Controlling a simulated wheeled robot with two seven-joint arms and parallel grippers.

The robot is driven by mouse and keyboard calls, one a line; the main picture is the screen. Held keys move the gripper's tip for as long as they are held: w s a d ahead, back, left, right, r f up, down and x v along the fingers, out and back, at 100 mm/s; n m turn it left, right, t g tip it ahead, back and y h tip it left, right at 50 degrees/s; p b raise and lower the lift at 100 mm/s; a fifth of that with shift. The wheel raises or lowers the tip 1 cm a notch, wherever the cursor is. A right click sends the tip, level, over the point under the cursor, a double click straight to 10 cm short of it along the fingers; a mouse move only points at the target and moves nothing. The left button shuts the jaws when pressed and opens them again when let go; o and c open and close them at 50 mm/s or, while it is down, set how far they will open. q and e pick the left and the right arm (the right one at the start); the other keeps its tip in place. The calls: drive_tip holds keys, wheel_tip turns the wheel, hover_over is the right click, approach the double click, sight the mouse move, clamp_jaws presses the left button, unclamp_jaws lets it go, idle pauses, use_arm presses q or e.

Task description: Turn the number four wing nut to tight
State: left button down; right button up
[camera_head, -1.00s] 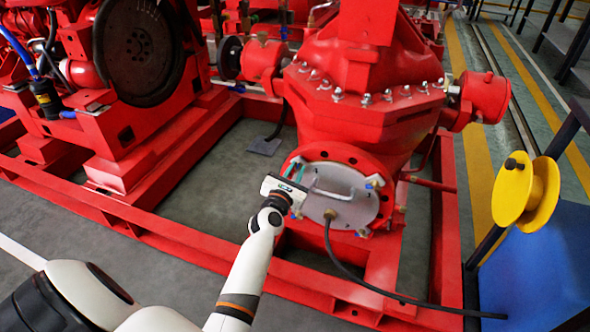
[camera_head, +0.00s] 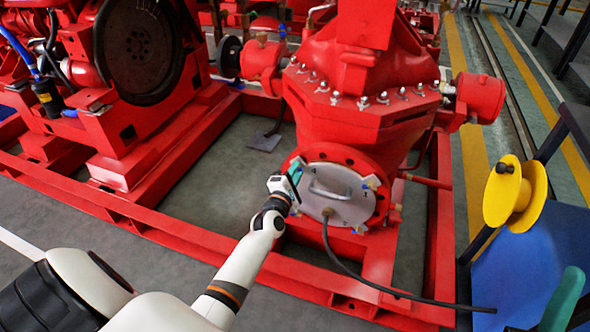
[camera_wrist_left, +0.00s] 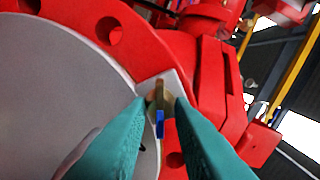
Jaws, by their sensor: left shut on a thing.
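The round grey cover plate (camera_head: 345,208) with a bar handle sits on the red flange of the pump. It also shows in the left wrist view (camera_wrist_left: 55,85). A wing nut (camera_wrist_left: 160,97) with a brass-coloured wing and a blue wing sits on a pale clamp piece at the plate's rim. My left gripper (camera_head: 294,172) is at the plate's upper left edge, its teal fingers shut on this wing nut. The fingers hide part of the nut, and I cannot read its number. One teal finger of my right gripper (camera_head: 563,300) shows at the lower right, apart from the pump.
Another blue-winged nut (camera_head: 371,183) is at the plate's right edge. A black hose (camera_head: 345,270) runs from the plate to the lower right. A yellow reel (camera_head: 515,193) stands beside a blue panel (camera_head: 535,265). Red frame rails (camera_head: 200,245) surround the pump.

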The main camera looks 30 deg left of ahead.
drive_tip(key=w+f+g+h+p, duration=0.4)
drive_tip(key=w+f+g, duration=0.2)
drive_tip(key=f+g, duration=0.45)
drive_tip(key=s+d+f+g+h+p, duration=0.2)
drive_tip(key=s+d+f+g, duration=0.1)
drive_tip(key=s+f+g, duration=0.3)
drive_tip(key=s+d+f+g+h+p, duration=0.1)
drive_tip(key=s+d+f+g+p, duration=0.1)
drive_tip(key=s+f+g, duration=0.45)
use_arm(q)
drive_tip(key=n, duration=1.1)
drive_tip(key=n+b, duration=0.1)
drive_tip(key=n, duration=1)
drive_tip(key=n+b, duration=0.1)
drive_tip(key=n, duration=0.9)
drive_tip(key=shift+s+a+f+n, duration=0.15)
drive_tip(key=shift+a+f+n, duration=0.05)
drive_tip(key=shift+a+n, duration=0.2)
use_arm(e)
drive_tip(key=w+a+r+t+y, duration=0.1)
drive_tip(key=w+a+r+t, duration=0.2)
drive_tip(key=w+t, duration=0.4)
drive_tip(key=w+r, duration=0.1)
drive_tip(key=w, duration=0.2)
drive_tip(key=shift+r+m+t+y, duration=0.15)
drive_tip(key=shift+m+t+y, duration=0.15)
drive_tip(key=shift+t, duration=0.1)
